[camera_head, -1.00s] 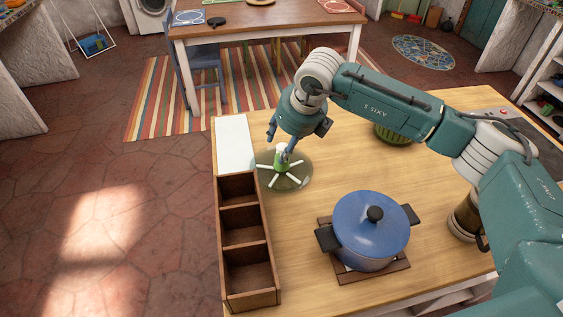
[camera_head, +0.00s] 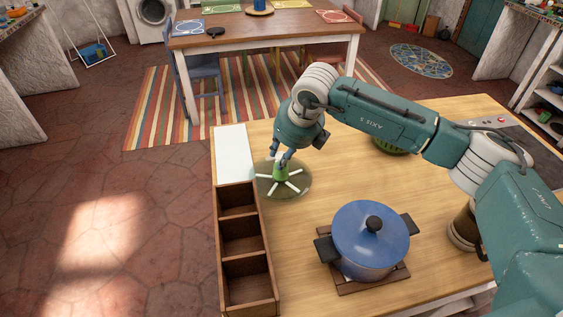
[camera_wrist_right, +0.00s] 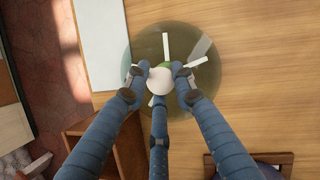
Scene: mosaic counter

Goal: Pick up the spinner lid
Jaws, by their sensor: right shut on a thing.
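The spinner lid (camera_head: 297,187) is a round, see-through disc with white spokes and a green hub in the middle. It is over the counter, just right of the white board; I cannot tell whether it touches the wood. In the right wrist view the lid (camera_wrist_right: 205,78) lies below the fingers, with a pale round knob at its centre. My right gripper (camera_head: 281,158) is over the hub, and its fingers (camera_wrist_right: 160,78) are shut around the knob from the sides and the near side. My left gripper is not in view.
A white board (camera_head: 232,153) and a brown wooden box with compartments (camera_head: 221,262) stand along the counter's left edge. A blue lidded pot (camera_head: 350,233) sits on a wooden trivet nearer me. A green basket (camera_head: 388,146) is behind my right arm. Wood between them is clear.

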